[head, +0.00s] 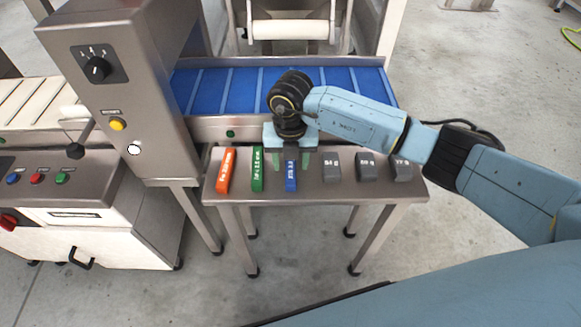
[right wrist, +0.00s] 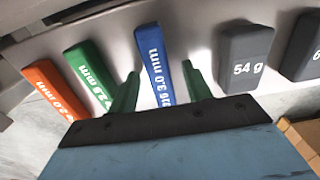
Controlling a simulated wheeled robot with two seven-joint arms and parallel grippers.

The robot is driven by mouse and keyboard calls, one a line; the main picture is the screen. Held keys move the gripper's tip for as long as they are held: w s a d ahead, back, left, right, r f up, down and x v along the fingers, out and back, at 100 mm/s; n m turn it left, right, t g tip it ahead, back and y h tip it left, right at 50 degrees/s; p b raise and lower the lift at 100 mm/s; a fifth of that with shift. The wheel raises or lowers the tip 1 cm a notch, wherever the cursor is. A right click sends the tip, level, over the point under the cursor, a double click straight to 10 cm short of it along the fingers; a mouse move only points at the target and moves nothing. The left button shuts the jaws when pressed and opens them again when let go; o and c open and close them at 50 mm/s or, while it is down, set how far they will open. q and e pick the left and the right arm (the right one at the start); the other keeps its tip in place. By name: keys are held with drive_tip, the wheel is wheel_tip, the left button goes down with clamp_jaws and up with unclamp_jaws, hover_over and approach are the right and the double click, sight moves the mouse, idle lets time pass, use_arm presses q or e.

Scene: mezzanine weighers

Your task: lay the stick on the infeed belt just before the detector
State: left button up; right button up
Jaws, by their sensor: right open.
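Three sticks lie side by side on a small steel stand (head: 320,192): orange (head: 226,170), green (head: 258,169) and blue (head: 291,178). In the right wrist view the blue stick (right wrist: 154,62) is marked 3.0 mm, the green (right wrist: 88,75) and orange (right wrist: 52,90) 2.5 mm and 2.0 mm. My right gripper (head: 289,168) is open over the blue stick, one green finger on each side; the wrist view shows the gripper (right wrist: 160,72) empty. The blue belt (head: 235,92) runs behind the stand, up to the steel detector housing (head: 150,90). My left gripper is out of view.
Several grey weights (head: 365,166) sit on the stand's right part, close to my right gripper; one (right wrist: 245,58) reads 54 g. A control cabinet (head: 70,190) with buttons stands at left, below a white belt (head: 40,100). The visible blue belt is bare.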

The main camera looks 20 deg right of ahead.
clamp_jaws()
